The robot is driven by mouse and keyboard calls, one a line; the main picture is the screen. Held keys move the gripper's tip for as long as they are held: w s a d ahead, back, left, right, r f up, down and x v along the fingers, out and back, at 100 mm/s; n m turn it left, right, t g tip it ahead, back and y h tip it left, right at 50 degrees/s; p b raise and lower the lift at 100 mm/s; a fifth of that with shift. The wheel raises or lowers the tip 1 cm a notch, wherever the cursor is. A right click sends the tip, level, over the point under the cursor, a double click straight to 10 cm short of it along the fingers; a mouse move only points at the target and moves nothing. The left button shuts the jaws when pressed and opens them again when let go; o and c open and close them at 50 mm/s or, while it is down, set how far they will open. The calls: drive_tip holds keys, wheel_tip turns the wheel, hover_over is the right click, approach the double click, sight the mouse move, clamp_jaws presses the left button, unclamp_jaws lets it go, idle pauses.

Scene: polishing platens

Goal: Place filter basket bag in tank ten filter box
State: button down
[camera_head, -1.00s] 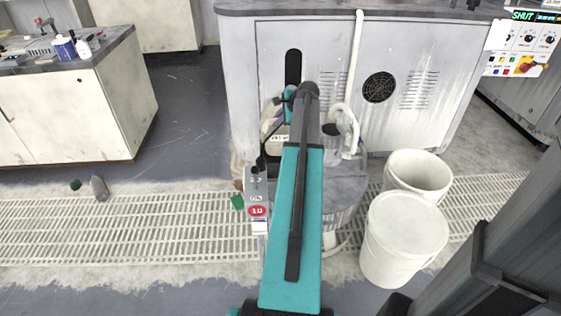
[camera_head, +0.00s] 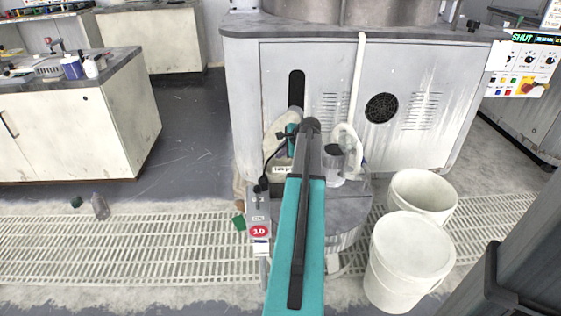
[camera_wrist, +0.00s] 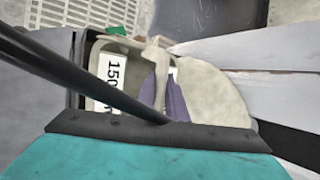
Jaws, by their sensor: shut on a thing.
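In the wrist view, purple-grey fingers of my gripper (camera_wrist: 160,75) are shut on a cream rim or handle of the filter basket bag (camera_wrist: 212,88). Its pale rounded side shows to the right of the fingers. A cream frame with a white label reading "150" lies left of the fingers; I cannot tell whether it is part of the bag. In the head view, my arm hides most of the gripper; a cream piece shows left of the arm's end. The tank (camera_head: 346,207), grey-topped and round, stands below the arm beside a red "10" sign (camera_head: 258,231). A filter box is not clearly distinguishable.
A large grey machine cabinet (camera_head: 410,145) stands behind the tank, with a white pipe (camera_head: 357,80) down its front. Two white buckets (camera_head: 408,262) stand to the right. Open floor lies at left.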

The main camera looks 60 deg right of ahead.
sight(279, 161)
drive_tip(key=shift+f+b, duration=0.5)
drive_tip(key=shift+f, duration=1.5)
drive_tip(key=c, duration=1.8)
unclamp_jaws()
drive_tip(key=shift+o, duration=0.2)
drive_tip(key=p+v, duration=0.2)
drive_tip(key=v, duration=1)
drive_tip(key=shift+p, duration=0.4)
